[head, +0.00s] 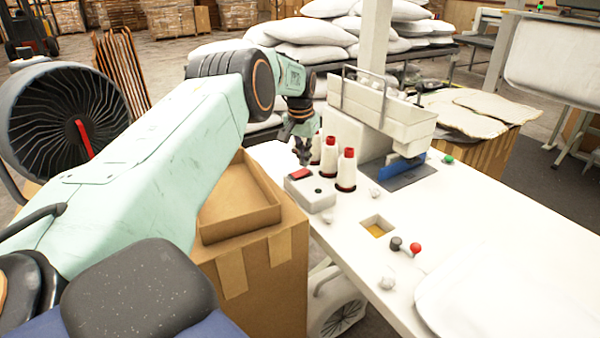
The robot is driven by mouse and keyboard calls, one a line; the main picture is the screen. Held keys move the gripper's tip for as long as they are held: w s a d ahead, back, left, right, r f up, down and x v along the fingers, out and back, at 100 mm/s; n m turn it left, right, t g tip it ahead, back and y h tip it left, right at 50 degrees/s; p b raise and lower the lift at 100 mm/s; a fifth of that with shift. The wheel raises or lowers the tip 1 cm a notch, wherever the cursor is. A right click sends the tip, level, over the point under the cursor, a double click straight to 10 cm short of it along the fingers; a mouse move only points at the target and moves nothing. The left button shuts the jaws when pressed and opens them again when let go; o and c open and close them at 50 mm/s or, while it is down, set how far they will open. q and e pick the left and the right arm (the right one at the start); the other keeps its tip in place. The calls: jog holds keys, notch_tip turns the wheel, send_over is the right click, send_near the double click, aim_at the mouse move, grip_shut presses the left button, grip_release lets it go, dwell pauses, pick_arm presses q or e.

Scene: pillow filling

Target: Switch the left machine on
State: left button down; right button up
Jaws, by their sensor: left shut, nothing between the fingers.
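The sewing machine (385,110) stands at the back of a white table (375,215). A small grey box with a red switch (300,174) sits on the table's left edge, in front of several white thread cones (347,170). My left arm reaches in from the left. My left gripper (304,158) is shut and empty, just above and behind the switch box, close to the cones. I cannot tell whether it touches the box. The right gripper is not in view.
A cardboard box (255,270) stands left of the table, under my left arm. A white pillow (490,295) lies front right. Stacked pillows (315,45) are at the back.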

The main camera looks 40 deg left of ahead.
aim_at(304, 170)
pick_arm(q)
jog(key=shift+f+b, duration=0.5)
jog(key=shift+f, duration=0.5)
dwell(0.7)
jog(key=shift+r, duration=0.1)
jog(key=shift+r+p, duration=3)
jog(key=shift+r, duration=0.5)
jog(key=shift+s, duration=0.1)
jog(key=shift+f, duration=0.15)
